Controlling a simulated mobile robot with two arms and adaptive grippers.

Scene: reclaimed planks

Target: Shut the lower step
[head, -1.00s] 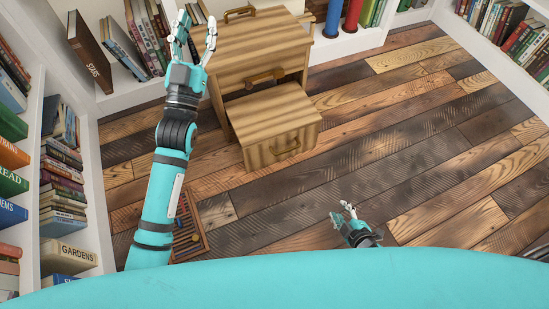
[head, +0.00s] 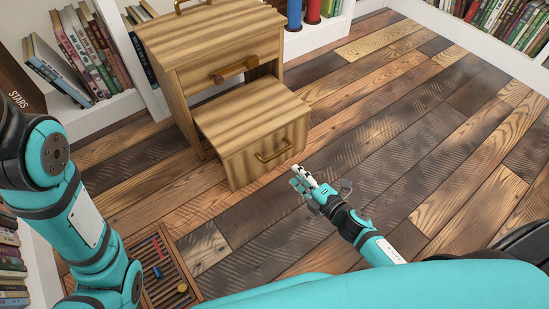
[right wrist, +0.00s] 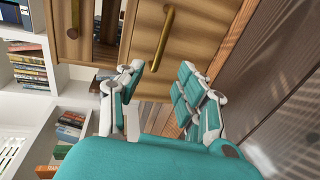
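The wooden step unit (head: 222,48) stands against the shelves in the head view. Its lower step (head: 245,110), a striped wooden box with a brass-coloured handle (head: 272,152), sticks out from under the upper part. My right gripper (head: 303,178) is just in front of the lower step, near its right front corner, apparently apart from it. In the right wrist view, its fingers (right wrist: 160,92) are spread with nothing between them, and the step's front with its handle (right wrist: 163,40) shows beyond. My left arm is at the left of the head view; its gripper is out of view.
White bookshelves (head: 125,105) line the back and left. A small wooden tray (head: 158,262) with coloured pieces lies on the floor beside my left arm. Red (head: 314,10) and blue (head: 294,14) cylinders stand behind the unit. The plank floor (head: 420,130) at right is clear.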

